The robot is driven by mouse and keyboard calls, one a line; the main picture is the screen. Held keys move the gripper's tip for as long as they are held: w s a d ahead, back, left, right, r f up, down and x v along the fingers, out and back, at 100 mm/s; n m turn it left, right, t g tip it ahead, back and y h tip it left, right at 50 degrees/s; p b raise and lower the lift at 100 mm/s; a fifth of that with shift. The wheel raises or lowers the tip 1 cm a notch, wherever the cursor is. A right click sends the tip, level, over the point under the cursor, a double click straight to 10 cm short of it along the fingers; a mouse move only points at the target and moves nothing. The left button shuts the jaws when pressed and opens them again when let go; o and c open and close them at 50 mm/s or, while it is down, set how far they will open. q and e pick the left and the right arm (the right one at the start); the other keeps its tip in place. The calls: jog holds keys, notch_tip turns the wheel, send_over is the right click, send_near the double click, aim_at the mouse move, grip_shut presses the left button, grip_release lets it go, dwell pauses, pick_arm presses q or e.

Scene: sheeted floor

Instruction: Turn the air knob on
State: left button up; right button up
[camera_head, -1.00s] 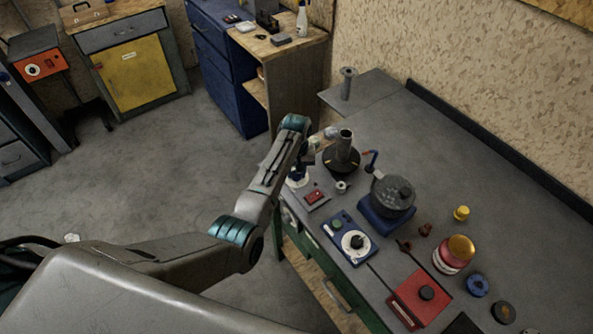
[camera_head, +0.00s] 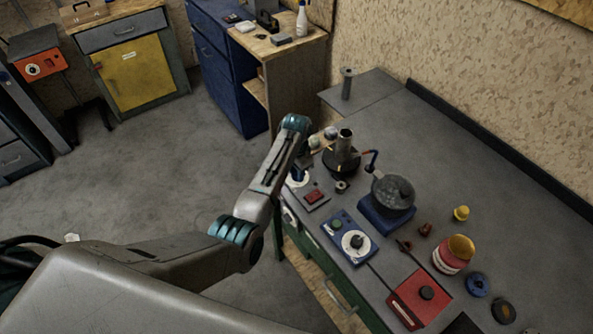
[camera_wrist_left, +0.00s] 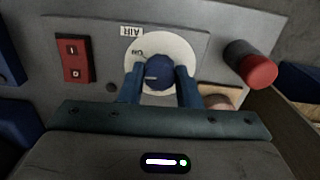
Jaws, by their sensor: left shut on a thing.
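The air knob (camera_wrist_left: 158,72) is a round blue knob with a pale pointer line, on a white dial (camera_wrist_left: 188,52) marked AIR and ON. In the left wrist view the dial lettering appears upside down, and the pointer line points left. My left gripper (camera_wrist_left: 159,84) has its two blue fingers on either side of the knob and is shut on it. In the head view the left gripper (camera_head: 299,168) is at the bench's near left corner, over the white dial (camera_head: 298,181), and the arm partly hides it. My right gripper is not in view.
A red rocker switch (camera_wrist_left: 75,58) is left of the dial in the wrist view, and a red-capped cylinder (camera_wrist_left: 252,66) stands right. In the head view a burner with a metal tube (camera_head: 345,142) stands close behind the gripper. A blue hotplate (camera_head: 385,215) carries a dark pot.

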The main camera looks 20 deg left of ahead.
pick_arm(q)
jog(key=m, duration=0.6)
jog(key=shift+r, duration=0.1)
jog(key=shift+w+m, duration=0.1)
jog(key=shift+m, duration=0.2)
dwell(0.3)
jog(key=o, duration=1)
notch_tip(320, 180, up, 11)
jog(key=b, duration=0.3)
jog(key=shift+f, duration=0.2)
